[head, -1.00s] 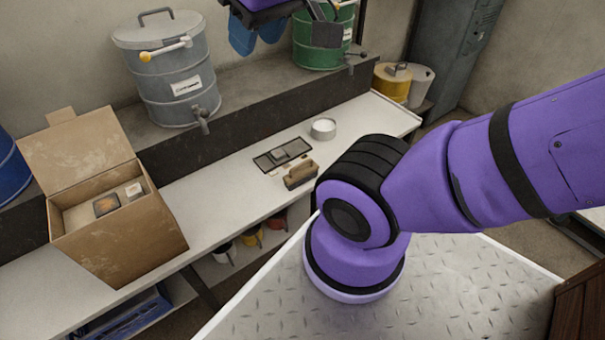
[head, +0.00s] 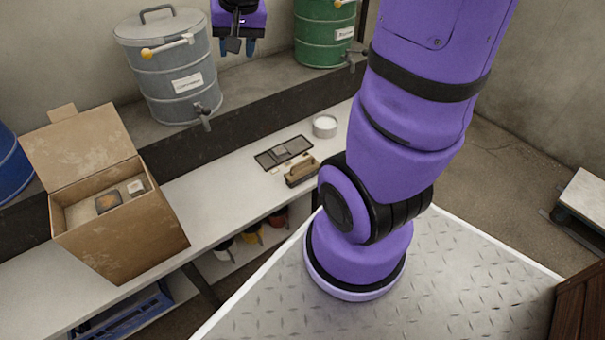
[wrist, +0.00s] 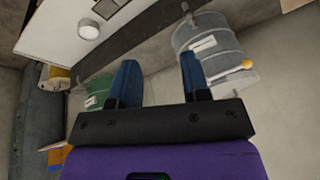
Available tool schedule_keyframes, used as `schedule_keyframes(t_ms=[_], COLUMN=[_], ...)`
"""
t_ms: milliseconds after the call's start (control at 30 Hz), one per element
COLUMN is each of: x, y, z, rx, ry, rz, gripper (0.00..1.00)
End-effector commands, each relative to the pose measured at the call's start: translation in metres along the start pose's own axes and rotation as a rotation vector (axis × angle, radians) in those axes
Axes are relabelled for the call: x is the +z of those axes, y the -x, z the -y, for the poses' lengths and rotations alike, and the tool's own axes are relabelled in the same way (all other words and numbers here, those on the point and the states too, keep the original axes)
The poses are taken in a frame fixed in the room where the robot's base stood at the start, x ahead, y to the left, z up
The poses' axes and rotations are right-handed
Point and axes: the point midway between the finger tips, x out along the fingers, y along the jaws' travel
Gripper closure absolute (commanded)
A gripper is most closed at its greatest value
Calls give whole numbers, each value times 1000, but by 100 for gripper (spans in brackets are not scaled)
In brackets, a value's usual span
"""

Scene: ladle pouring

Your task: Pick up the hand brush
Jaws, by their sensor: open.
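The hand brush (head: 301,172), with a tan wooden body and dark bristles, sits on the white bench top in the head view, just left of my arm. My gripper (head: 237,47) is high above the raised back shelf, between the grey drum and the green drum, well away from the brush. Its blue fingers are apart and empty in the wrist view (wrist: 160,80). I cannot make out the brush clearly in the wrist view.
A dark flat tray (head: 283,153) and a round white-topped tin (head: 325,126) are near the brush. A grey drum (head: 167,80) and a green drum (head: 323,35) stand on the shelf. An open cardboard box (head: 120,240) is at left on the bench (head: 215,200).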

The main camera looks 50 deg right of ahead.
Motion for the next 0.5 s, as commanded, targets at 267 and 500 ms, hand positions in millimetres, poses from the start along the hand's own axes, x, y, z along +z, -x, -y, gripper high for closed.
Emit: schedule_keyframes(t_ms=[267,500], x=[-41,-59], y=[-88,-166], z=[-39,-85], rx=[32,58], ry=[-253,-476], rz=[32,49], gripper=[57,57])
